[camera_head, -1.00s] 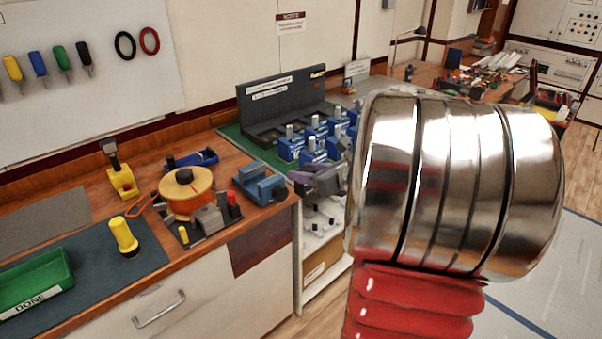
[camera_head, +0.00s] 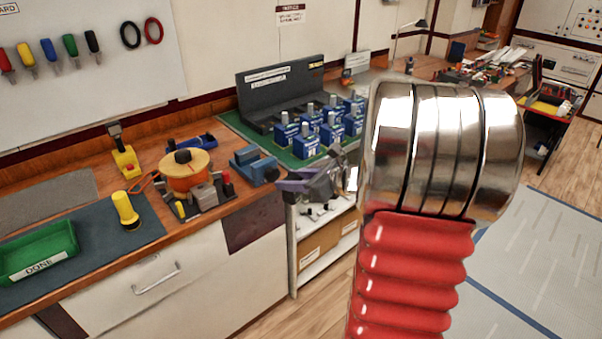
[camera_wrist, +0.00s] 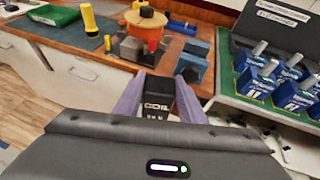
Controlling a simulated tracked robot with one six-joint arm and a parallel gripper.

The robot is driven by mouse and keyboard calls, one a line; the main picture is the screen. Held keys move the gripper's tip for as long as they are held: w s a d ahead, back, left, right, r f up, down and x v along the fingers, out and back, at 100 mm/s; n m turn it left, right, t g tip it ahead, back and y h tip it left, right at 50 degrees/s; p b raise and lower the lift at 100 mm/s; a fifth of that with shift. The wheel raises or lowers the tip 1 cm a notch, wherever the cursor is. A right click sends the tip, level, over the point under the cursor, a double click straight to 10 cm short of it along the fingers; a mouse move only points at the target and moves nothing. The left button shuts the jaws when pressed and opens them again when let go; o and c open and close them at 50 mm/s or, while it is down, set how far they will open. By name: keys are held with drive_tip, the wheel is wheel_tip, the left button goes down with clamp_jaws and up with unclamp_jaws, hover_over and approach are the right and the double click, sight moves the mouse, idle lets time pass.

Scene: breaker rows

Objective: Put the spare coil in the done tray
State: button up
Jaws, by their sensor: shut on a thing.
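My gripper (camera_wrist: 159,84) is shut on the spare coil (camera_wrist: 157,98), a small black block with a white COIL label, held between two purple fingers in the wrist view. In the head view my gripper (camera_head: 312,183) is in front of the bench's right end, and the coil is hard to make out there. The green done tray (camera_head: 72,240), with a white DONE label, sits on a dark mat at the far left of the bench, well left of my gripper. It also shows at the top left of the wrist view (camera_wrist: 68,17).
A yellow torch-like item (camera_head: 126,210) stands right of the tray. An orange cable reel (camera_head: 188,172) and a blue vise-like block (camera_head: 255,166) lie farther right. Several blue units (camera_head: 306,145) stand on a green mat. My arm covers much of the right side.

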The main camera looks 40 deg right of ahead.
drive_tip(key=w+a+f+n+g+y, duration=0.1)
drive_tip(key=a+f+n+g+y, duration=0.1)
drive_tip(key=a+f, duration=0.7)
drive_tip(key=w+a+f+n+g+y, duration=0.2)
drive_tip(key=a+f+n+y, duration=0.3)
drive_tip(key=a+f, duration=0.5)
drive_tip(key=a, duration=0.7)
drive_tip(key=shift+w+a+f+n+g, duration=0.3)
drive_tip(key=shift+a+g, duration=0.1)
drive_tip(key=shift+s, duration=0.1)
